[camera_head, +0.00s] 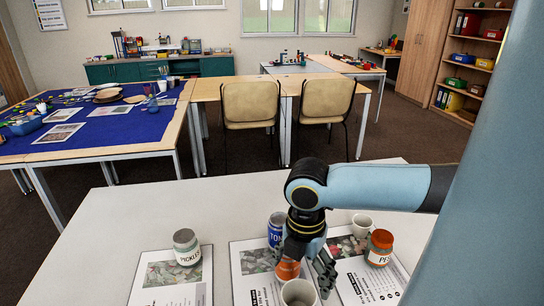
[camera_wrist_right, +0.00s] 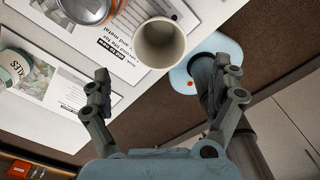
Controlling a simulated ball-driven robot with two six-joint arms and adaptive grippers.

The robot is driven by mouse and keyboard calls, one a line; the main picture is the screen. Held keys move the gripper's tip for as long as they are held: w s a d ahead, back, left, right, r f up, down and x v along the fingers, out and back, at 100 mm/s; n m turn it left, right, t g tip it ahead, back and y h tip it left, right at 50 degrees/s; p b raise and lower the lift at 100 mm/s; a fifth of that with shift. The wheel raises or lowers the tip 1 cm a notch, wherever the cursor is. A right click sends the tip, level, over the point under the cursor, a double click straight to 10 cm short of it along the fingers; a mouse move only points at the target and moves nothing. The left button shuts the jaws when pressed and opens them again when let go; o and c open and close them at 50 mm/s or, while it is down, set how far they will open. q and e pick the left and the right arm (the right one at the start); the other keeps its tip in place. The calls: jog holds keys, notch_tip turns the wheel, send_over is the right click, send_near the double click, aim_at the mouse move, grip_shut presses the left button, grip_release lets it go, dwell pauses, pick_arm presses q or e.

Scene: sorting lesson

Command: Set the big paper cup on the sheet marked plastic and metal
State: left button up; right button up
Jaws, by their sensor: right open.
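The big paper cup (camera_head: 298,293), plain and cream, stands upright near the front of the table. In the right wrist view, the cup (camera_wrist_right: 160,42) is seen from above, empty, beyond and between my fingertips. It overlaps the edge of a sheet (camera_wrist_right: 125,50) whose heading appears to end in "and metal". In the head view this appears to be the middle sheet (camera_head: 243,290); its heading is unreadable there. My right gripper (camera_head: 303,270) is open above the table, just behind the cup. My left gripper is out of view.
A blue can (camera_head: 276,226) and an orange container (camera_head: 287,270) stand on the middle sheet. A pickles jar (camera_head: 186,247) is on the left sheet (camera_head: 172,294). A smaller cup (camera_head: 362,225) and an orange-lidded jar (camera_head: 380,246) are at the right sheet. The table's left front is clear.

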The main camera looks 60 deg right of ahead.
notch_tip(320, 180, up, 3)
jog(key=shift+r, duration=0.1)
dwell(0.6)
